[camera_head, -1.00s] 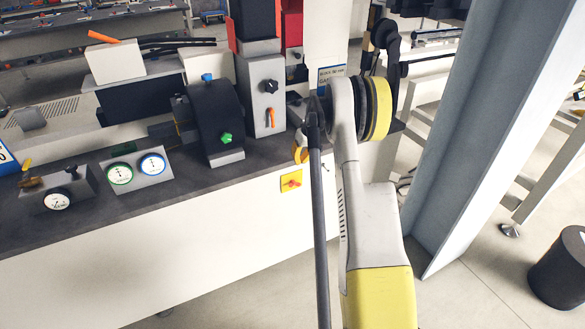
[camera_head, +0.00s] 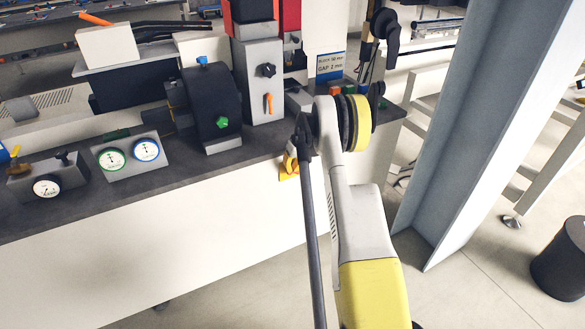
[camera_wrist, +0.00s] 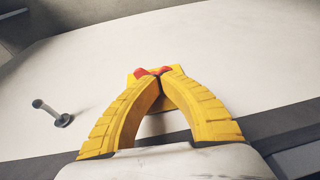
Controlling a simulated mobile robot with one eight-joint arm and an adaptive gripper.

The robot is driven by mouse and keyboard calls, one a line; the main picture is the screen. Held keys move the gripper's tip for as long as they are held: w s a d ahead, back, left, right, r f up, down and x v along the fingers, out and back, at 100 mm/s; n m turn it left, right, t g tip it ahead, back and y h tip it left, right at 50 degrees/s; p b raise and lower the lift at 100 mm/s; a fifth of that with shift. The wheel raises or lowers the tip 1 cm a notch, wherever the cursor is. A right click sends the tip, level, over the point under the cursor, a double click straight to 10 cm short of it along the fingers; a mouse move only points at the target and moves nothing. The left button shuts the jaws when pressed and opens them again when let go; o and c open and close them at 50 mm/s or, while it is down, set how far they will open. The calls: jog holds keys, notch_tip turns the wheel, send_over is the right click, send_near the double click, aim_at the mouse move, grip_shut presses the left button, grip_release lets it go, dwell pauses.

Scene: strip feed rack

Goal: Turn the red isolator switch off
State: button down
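The red isolator switch (camera_wrist: 143,72) sits on a yellow plate (camera_wrist: 160,124) on the white front panel of the bench. Parts of its red handle show at and just beyond my fingertips in the wrist view. My gripper (camera_wrist: 160,74) has yellow ridged fingers that come nearly together at the handle. I cannot tell whether they touch or hold it, and they hide part of it. In the head view my gripper (camera_head: 290,163) is in front of the yellow plate (camera_head: 284,177). The red handle is hidden there.
A dark bench top (camera_head: 110,187) carries dial gauges (camera_head: 130,156), a black roller unit (camera_head: 210,104) and a grey post with an orange lever (camera_head: 268,103). A grey peg (camera_wrist: 52,113) stands out from the panel. A grey column (camera_head: 475,130) rises at right.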

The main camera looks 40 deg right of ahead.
jog(key=shift+w+a+f+h, duration=0.1)
jog(key=shift+a+f+h, duration=0.35)
jog(key=shift+h, duration=0.35)
jog(key=shift+d, duration=0.2)
jog(key=shift+s+d+r, duration=0.15)
jog(key=shift+s+d, duration=0.05)
jog(key=shift+d, duration=0.5)
jog(key=w+p+v, duration=0.1)
jog(key=p+v, duration=0.4)
jog(key=v, duration=0.8)
jog(key=shift+a+r, duration=0.35)
jog(key=shift+r, duration=0.15)
jog(key=shift+w+a+r, duration=0.1)
jog(key=shift+w, duration=0.1)
